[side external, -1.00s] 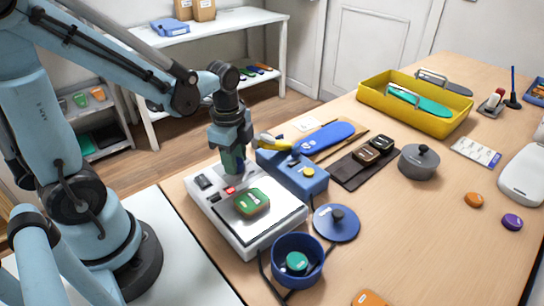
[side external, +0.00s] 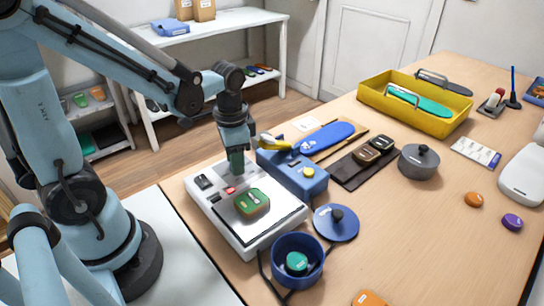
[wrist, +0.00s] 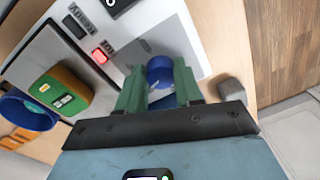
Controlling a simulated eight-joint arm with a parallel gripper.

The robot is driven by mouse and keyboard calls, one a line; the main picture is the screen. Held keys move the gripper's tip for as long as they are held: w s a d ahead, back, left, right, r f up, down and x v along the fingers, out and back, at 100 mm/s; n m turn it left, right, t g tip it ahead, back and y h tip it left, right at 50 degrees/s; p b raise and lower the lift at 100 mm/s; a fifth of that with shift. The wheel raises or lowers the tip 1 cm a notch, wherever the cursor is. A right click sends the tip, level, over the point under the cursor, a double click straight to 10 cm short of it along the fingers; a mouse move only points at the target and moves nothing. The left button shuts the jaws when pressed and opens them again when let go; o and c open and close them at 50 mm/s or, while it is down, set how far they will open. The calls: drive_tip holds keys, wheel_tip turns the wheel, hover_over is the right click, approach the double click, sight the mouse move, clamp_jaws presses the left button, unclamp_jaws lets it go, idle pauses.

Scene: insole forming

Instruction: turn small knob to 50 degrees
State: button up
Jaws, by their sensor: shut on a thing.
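A white press-like machine (side external: 245,242) with a dark plate stands at the table's near left. In the wrist view, a round blue knob (wrist: 160,70) rises from its pale top (wrist: 180,30). My gripper (side external: 237,172) points down over the machine's back corner. Its green fingers, also in the wrist view (wrist: 158,85), stand on both sides of the blue knob and are shut on it. The knob's angle marks are not readable. In the side view the fingers hide the knob.
A red lit button (side external: 230,190) and a black display (side external: 203,182) are beside the fingers. A green and orange block (side external: 252,202) lies on the plate. A blue pot (side external: 298,268) is in front.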

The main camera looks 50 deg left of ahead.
drive_tip(key=n, duration=1.1)
drive_tip(key=shift+w+d+g, duration=0.1)
drive_tip(key=shift+w+g, duration=0.05)
drive_tip(key=shift+g, duration=0.15)
drive_tip(key=shift+n, duration=2.1)
drive_tip(key=o, duration=1)
drive_tip(key=shift+o, duration=0.2)
wheel_tip(320, 180, up, 12)
drive_tip(key=shift+w+d, duration=0.15)
drive_tip(key=shift+w, duration=0.1)
